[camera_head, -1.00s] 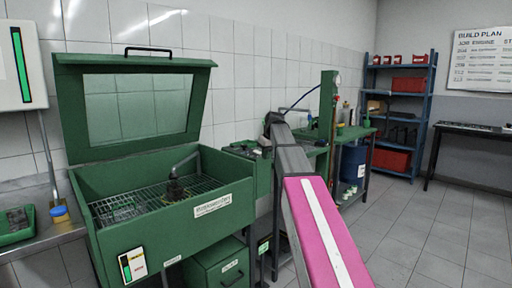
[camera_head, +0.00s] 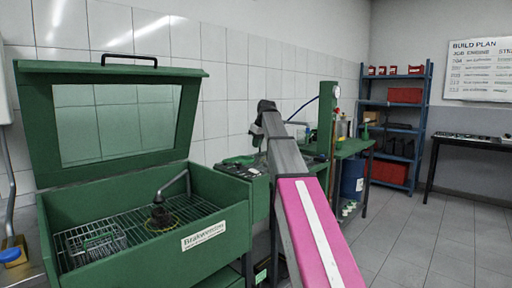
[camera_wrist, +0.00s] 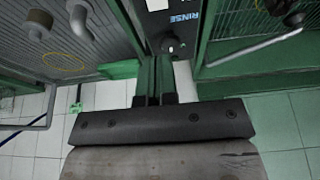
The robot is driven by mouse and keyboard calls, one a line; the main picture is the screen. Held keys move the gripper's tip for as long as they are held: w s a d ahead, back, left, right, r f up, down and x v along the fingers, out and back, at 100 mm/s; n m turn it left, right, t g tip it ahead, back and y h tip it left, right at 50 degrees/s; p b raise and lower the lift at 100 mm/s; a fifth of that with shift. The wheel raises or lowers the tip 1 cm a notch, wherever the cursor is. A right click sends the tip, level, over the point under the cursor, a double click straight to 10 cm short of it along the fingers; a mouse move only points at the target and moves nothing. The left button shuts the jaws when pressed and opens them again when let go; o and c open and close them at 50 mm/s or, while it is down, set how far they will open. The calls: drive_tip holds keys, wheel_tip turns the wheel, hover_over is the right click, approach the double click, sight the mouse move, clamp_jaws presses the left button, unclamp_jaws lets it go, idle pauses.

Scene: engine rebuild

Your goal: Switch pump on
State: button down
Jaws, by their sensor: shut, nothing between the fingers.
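A dark control panel (camera_wrist: 157,22) marked RINSE shows at the top of the wrist view, with a round dark knob or switch (camera_wrist: 172,46) that has a small white mark. My gripper (camera_wrist: 154,78) is shut and empty, its fingers pointing toward that panel; I cannot tell whether they touch it. The green parts washer (camera_head: 120,185) stands at the left of the head view, lid up, with a bent spout (camera_head: 174,184) over its grating. No switch marked for the pump is readable. The far end of my arm hides my fingertips in the head view.
A green bench (camera_head: 350,147) with a gauge post (camera_head: 326,125) stands behind my arm. A blue drum (camera_head: 352,175) is below it. Blue shelves (camera_head: 396,120) and a dark table (camera_head: 480,142) are farther right. The tiled floor (camera_head: 425,235) at right is clear.

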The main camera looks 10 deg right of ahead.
sight(252, 170)
drive_tip(key=x, duration=1.1)
drive_tip(key=shift+s+d+f, duration=0.25)
drive_tip(key=shift+f, duration=0.15)
